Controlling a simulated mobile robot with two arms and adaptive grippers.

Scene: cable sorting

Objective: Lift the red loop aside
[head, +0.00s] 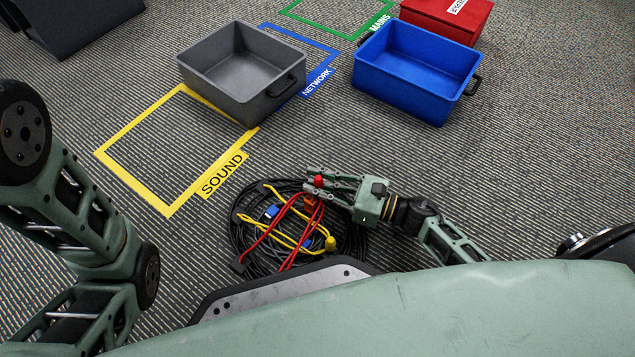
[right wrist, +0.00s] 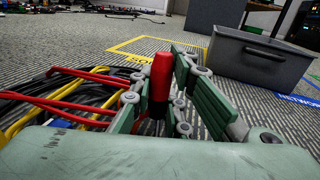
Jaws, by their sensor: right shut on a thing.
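The red loop (head: 262,238) is a thin red cable lying across a coiled pile of black cable on the carpet. It also shows at the left of the right wrist view (right wrist: 62,92). My right gripper (head: 317,183) is over the upper right of the pile. It is shut on a red plug-like end (right wrist: 161,78), which stands upright between the fingers. Whether this end joins the red loop is hidden by the fingers. A yellow cable (head: 275,232) and blue connectors (head: 271,211) lie in the same pile. My left gripper is out of view; only my left arm shows.
A grey bin (head: 203,83) stands beyond the pile, near the yellow SOUND outline (head: 130,183) and blue NETWORK outline (head: 318,84). A blue bin (head: 385,85) and a red bin (head: 425,17) stand at upper right. The carpet inside the SOUND outline is clear.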

